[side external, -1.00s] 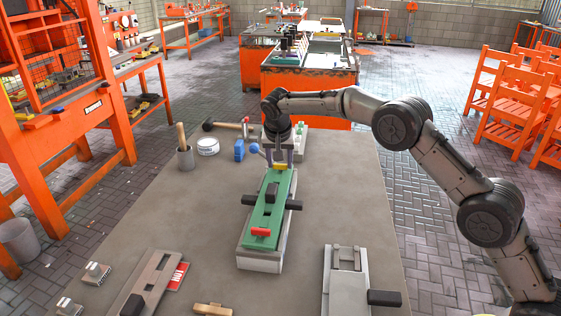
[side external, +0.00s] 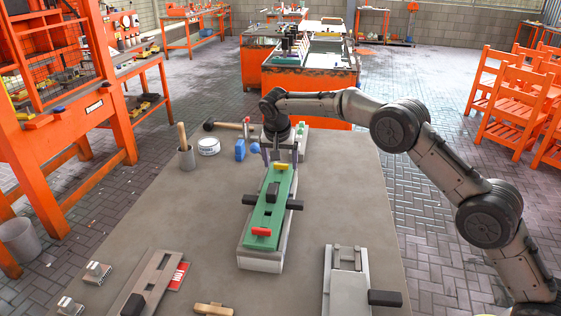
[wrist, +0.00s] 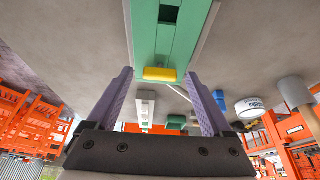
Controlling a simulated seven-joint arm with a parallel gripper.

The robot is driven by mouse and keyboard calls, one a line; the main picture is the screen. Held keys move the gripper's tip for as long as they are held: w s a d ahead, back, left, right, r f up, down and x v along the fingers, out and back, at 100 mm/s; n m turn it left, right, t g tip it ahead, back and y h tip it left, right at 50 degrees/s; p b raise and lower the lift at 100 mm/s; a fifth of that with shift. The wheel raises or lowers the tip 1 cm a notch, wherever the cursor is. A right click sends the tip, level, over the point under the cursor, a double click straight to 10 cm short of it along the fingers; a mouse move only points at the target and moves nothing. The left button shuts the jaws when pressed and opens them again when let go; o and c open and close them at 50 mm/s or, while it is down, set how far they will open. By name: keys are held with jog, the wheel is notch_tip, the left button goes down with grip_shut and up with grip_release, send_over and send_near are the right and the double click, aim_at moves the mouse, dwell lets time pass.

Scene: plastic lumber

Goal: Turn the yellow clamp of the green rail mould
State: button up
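The green rail mould (side external: 262,218) lies lengthwise on a pale base in the middle of the table, with dark handles at its sides. Its yellow clamp (side external: 281,166) is at the far end; in the wrist view the yellow clamp (wrist: 160,74) lies crosswise on the green rail (wrist: 150,50). A red clamp (side external: 261,232) sits crosswise at the near end. My gripper (side external: 280,158) is open above the far end.
A second pale mould (side external: 345,285) stands at the front right and a grey one (side external: 150,288) at the front left.

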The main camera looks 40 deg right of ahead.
jog(key=shift+r, duration=0.1)
jog(key=v, duration=1.3)
jog(key=shift+r, duration=0.3)
jog(key=shift+s+a, duration=0.1)
jog(key=shift+s, duration=0.05)
jog(key=s+d+r+t, duration=0.1)
jog(key=s+d+r, duration=0.2)
jog(key=s+r, duration=0.45)
jog(key=s+d+r+t, duration=0.1)
jog(key=s+d+r, duration=0.4)
jog(key=r, duration=0.4)
jog(key=s+n+y, duration=0.1)
jog(key=s, duration=1.4)
jog(key=s+a+f+n+y, duration=0.1)
jog(key=s+f+n, duration=0.7)
jog(key=s+f, duration=0.8)
jog(key=shift+s+a+f+y, duration=0.25)
jog(key=shift+s+f+y, duration=0.25)
jog(key=shift+f, duration=0.45)
